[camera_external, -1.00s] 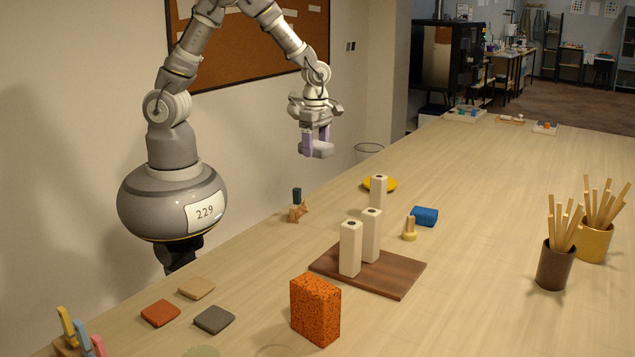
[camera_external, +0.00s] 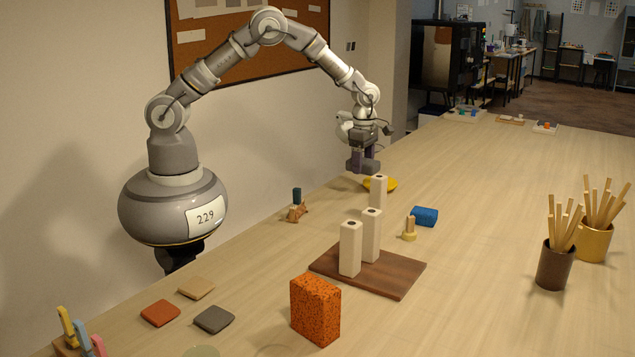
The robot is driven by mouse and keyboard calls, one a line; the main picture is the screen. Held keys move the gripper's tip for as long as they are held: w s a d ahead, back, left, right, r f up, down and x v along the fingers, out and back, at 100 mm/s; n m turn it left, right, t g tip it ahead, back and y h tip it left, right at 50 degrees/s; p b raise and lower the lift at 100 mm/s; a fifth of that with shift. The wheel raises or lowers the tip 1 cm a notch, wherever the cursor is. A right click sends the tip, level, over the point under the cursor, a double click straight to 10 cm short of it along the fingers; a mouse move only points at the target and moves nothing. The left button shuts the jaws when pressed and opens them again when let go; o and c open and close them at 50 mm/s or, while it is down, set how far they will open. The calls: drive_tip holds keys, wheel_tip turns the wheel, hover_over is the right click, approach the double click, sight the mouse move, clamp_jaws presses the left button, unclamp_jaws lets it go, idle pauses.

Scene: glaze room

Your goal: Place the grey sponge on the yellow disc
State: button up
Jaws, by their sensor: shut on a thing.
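The yellow disc (camera_external: 388,185) lies flat on the table, just below and a little right of the sponge in the picture. A gap shows between sponge and table. A white block post hides part of the disc's front.
A blue sponge (camera_external: 425,216) and a yellow peg piece (camera_external: 409,234) lie nearby. A speckled orange block (camera_external: 315,310) stands in front.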

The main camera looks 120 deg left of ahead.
sight(368, 173)
drive_tip(key=shift+w+a+f, duration=0.1)
drive_tip(key=shift+w+a, duration=0.45)
drive_tip(key=shift+w, duration=0.1)
drive_tip(key=shift+f+b, duration=0.55)
drive_tip(key=shift+f, duration=1.15)
drive_tip(key=shift+f, duration=0.1)
drive_tip(key=o, duration=1)
wheel_tip(368, 173, up, 12)
drive_tip(key=shift+r+p, duration=0.2)
drive_tip(key=shift+p, duration=1.05)
